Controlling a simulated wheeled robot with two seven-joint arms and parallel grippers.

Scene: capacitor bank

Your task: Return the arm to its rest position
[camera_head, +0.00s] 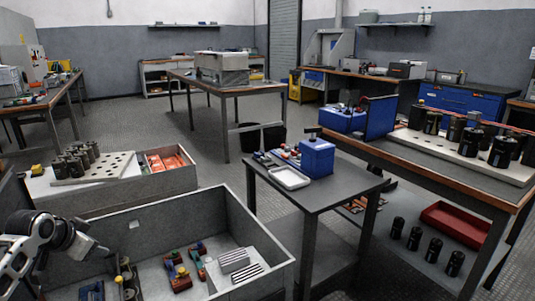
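My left arm (40,240) comes in from the lower left corner, over the left end of the large grey bin. Its dark end, with the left gripper (102,250), points right above the bin. The fingers are too small and dark to tell open from shut, and I cannot make out anything held. My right arm and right gripper are not in view.
The grey bin (238,207) holds coloured parts (177,277) and pale ribbed blocks (236,262). Behind it stand a holed board (105,167) with black capacitors and a box of orange parts (170,165). A dark table (300,197) with a blue box (317,156) stands right.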

